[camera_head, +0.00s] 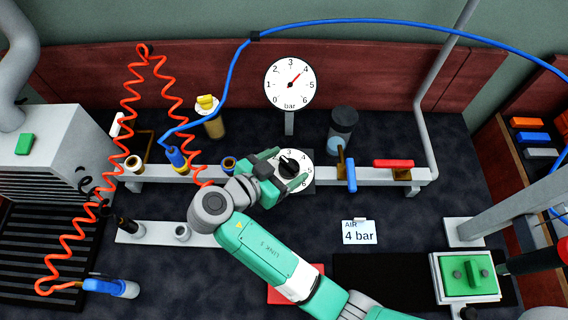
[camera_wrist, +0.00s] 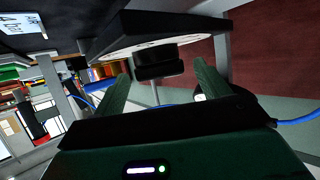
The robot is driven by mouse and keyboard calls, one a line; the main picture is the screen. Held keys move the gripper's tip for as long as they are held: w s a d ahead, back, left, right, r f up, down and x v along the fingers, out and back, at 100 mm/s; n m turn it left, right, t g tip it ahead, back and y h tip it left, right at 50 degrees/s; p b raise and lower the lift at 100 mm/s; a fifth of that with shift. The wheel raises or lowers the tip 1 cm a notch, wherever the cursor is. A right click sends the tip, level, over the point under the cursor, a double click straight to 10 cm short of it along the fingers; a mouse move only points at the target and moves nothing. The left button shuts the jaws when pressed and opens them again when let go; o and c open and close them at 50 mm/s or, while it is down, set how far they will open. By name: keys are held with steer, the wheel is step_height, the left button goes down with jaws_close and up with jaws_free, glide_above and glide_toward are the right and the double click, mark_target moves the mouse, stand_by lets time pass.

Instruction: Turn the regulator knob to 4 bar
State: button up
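The black regulator knob (camera_head: 289,165) sits on a white numbered dial (camera_head: 305,160) on the pipe rail. My open gripper (camera_head: 284,168) is at the knob, one green finger on each side. In the wrist view the knob (camera_wrist: 158,64) lies between the spread fingertips (camera_wrist: 165,78), with gaps visible on both sides. The knob's pointer setting is too small to read surely. The round pressure gauge (camera_head: 290,84) stands behind, its red needle pointing up and right at about 4. A white card (camera_head: 359,232) reads "AIR 4 bar".
A blue-handled valve (camera_head: 351,175) and a red-handled valve (camera_head: 394,163) are right of the dial. A dark filter bowl (camera_head: 343,128) stands behind them. A red coiled hose (camera_head: 127,105) and a blue hose (camera_head: 232,75) cross the left side.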

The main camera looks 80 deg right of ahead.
steer(key=p+v, duration=0.2)
steer(key=v, duration=0.5)
steer(key=shift+d+r+p, duration=0.15)
steer(key=shift+p, duration=0.25)
steer(key=shift+w+a+p, duration=0.35)
steer(key=shift+a+p, duration=0.05)
steer(key=shift+a, duration=0.1)
